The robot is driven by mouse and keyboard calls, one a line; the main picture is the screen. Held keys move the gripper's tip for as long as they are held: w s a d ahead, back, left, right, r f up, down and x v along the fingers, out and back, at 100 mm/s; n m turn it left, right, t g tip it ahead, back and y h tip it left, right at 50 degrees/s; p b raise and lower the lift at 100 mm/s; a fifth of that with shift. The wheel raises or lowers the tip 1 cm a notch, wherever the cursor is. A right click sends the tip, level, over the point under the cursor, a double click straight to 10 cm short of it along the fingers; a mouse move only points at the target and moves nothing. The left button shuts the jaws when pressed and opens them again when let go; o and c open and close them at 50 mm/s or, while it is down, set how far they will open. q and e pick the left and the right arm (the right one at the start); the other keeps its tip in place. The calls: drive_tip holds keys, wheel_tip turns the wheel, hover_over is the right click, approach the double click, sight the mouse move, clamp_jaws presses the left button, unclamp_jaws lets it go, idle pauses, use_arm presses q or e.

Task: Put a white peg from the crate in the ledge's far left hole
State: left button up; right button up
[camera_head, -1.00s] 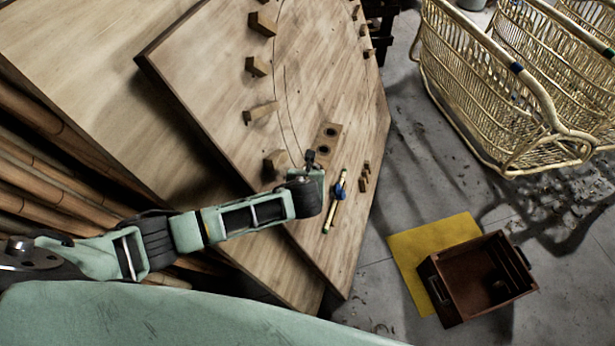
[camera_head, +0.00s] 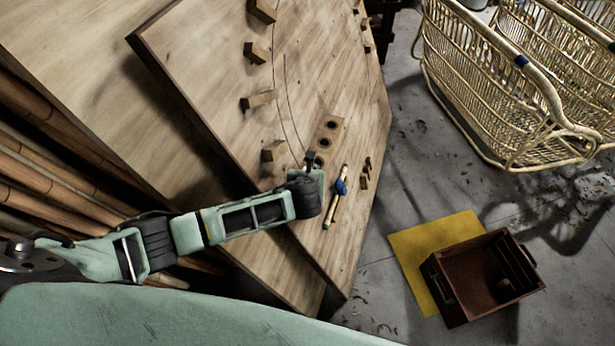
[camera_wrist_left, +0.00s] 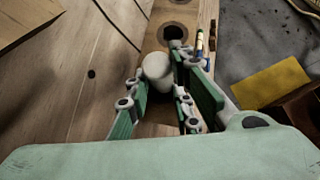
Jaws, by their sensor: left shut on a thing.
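The wooden ledge (camera_head: 336,124) is a narrow strip with a row of dark round holes on the board. It also shows in the left wrist view (camera_wrist_left: 197,12), with a dark hole just beyond the fingers. My left gripper (camera_head: 312,160) is over the near end of the ledge. In the left wrist view my left gripper (camera_wrist_left: 166,90) is shut on a white peg (camera_wrist_left: 157,67), whose rounded end shows between the fingers. The peg's lower end is hidden, so I cannot tell whether it is in a hole. The brown crate (camera_head: 450,301) is on the floor at the right.
A blue-and-yellow tool (camera_head: 340,188) and small wooden pieces (camera_head: 365,181) lie right of the ledge. Wooden blocks (camera_head: 258,99) stand along a curved line on the board (camera_head: 210,60). A yellow mat (camera_head: 408,252) is by the crate. Rattan frames (camera_head: 500,100) stand at the upper right.

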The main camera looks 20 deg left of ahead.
use_arm(q)
drive_tip(key=shift+s+f, duration=0.25)
drive_tip(key=shift+f, duration=0.2)
drive_tip(key=o, duration=0.7)
drive_tip(key=shift+s+f, duration=0.1)
drive_tip(key=o, duration=0.3)
drive_tip(key=shift+f, duration=0.2)
drive_tip(key=shift+o, duration=0.2)
drive_tip(key=w+r+v, duration=0.1)
drive_tip(key=v, duration=1.1)
drive_tip(key=shift+w+r, duration=0.1)
